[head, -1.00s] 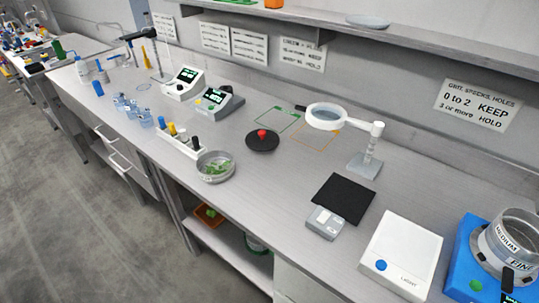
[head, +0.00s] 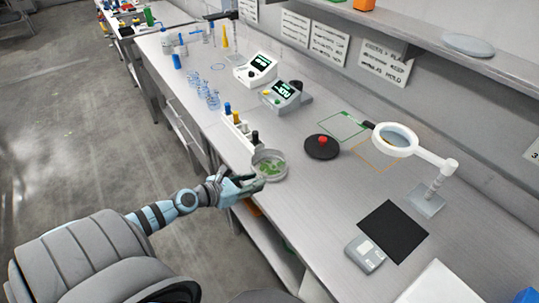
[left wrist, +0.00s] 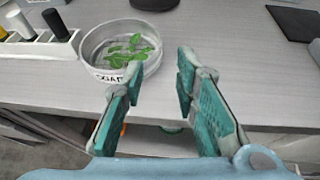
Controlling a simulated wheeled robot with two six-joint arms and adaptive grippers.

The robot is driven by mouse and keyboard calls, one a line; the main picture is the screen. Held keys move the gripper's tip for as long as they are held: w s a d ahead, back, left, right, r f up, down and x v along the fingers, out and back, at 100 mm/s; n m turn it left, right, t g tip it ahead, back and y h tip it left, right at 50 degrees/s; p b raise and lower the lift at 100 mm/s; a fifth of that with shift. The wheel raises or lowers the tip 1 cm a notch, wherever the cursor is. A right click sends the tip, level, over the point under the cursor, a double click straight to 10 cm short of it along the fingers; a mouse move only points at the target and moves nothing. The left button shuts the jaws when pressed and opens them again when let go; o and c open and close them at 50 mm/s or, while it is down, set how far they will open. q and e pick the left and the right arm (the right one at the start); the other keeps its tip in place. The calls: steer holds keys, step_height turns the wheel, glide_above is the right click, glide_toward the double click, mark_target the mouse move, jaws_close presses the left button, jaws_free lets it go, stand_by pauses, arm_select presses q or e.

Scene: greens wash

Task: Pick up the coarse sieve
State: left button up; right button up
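The coarse sieve (head: 270,164) is a round metal ring holding green leaves. It stands near the front edge of the bench in the head view. In the left wrist view the sieve (left wrist: 121,50) shows a label on its near wall, partly hidden by a finger. My left gripper (head: 255,182) is at the front edge of the bench, close beside the sieve. In the left wrist view my left gripper (left wrist: 160,75) is open with nothing between its fingers, and the sieve lies ahead and to the left. My right gripper is not in view.
A white rack with coloured caps (head: 236,129) stands just beyond the sieve. A black disc with a red knob (head: 322,147), a magnifier (head: 395,139), a black mat (head: 394,231) and a small grey device (head: 364,254) are to the right. Bare bench lies between sieve and mat.

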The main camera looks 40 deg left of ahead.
mark_target(281, 178)
arm_select(q)
steer(key=b+x, duration=0.1)
steer(key=x, duration=0.7)
steer(key=shift+f, duration=0.15)
steer(key=b+x, duration=0.2)
steer(key=x, duration=0.3)
steer(key=shift+a, duration=0.1)
steer(key=shift+w, duration=0.15)
jaws_close()
